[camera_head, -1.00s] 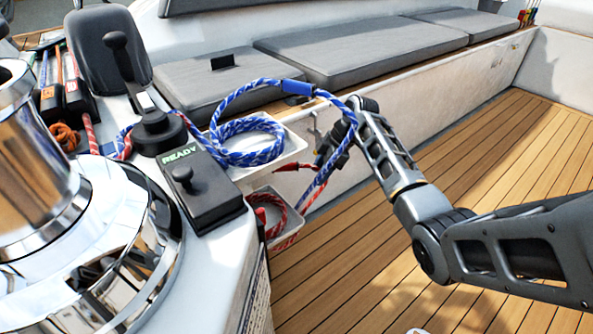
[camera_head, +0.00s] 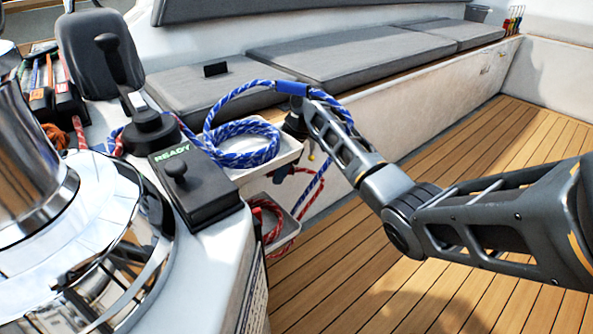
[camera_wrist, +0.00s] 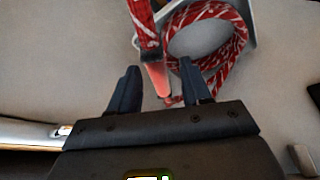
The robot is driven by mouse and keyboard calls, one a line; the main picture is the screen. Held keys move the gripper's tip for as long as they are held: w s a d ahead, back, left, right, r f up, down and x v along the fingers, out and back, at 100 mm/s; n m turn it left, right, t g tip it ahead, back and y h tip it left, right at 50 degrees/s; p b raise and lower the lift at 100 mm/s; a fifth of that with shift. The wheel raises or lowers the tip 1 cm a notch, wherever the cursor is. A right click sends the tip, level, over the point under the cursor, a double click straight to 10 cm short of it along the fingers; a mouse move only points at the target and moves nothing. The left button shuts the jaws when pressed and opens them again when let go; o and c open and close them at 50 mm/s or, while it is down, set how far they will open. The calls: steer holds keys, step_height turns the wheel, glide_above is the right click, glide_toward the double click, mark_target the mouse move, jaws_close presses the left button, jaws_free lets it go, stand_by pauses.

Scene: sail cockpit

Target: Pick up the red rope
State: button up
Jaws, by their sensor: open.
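The red rope with white flecks lies coiled in the lower white tray, seen in the head view (camera_head: 268,212) and at the top of the wrist view (camera_wrist: 222,18). One length ends in a plain red sleeve (camera_wrist: 157,80). In the wrist view my gripper (camera_wrist: 160,76) is open, with the red sleeve showing between its two dark fingers, closer to the right one. I cannot tell whether either finger touches it. In the head view the fingers are mostly hidden beside the trays.
A blue rope (camera_head: 245,150) lies coiled in the upper white tray (camera_head: 285,155), and its loop passes across my wrist. A black "READY" control box (camera_head: 205,200) and a chrome winch (camera_head: 60,190) stand at left. Grey cushions (camera_head: 340,60) line the bench behind. The wooden deck (camera_head: 340,270) is clear.

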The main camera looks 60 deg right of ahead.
steer(key=shift+b+x, duration=0.9)
steer(key=shift+x, duration=0.7)
steer(key=shift+w+a+r, duration=0.1)
steer(key=shift+a, duration=0.1)
jaws_close()
steer(key=shift+r+p, duration=1.55)
steer(key=shift+p, duration=0.25)
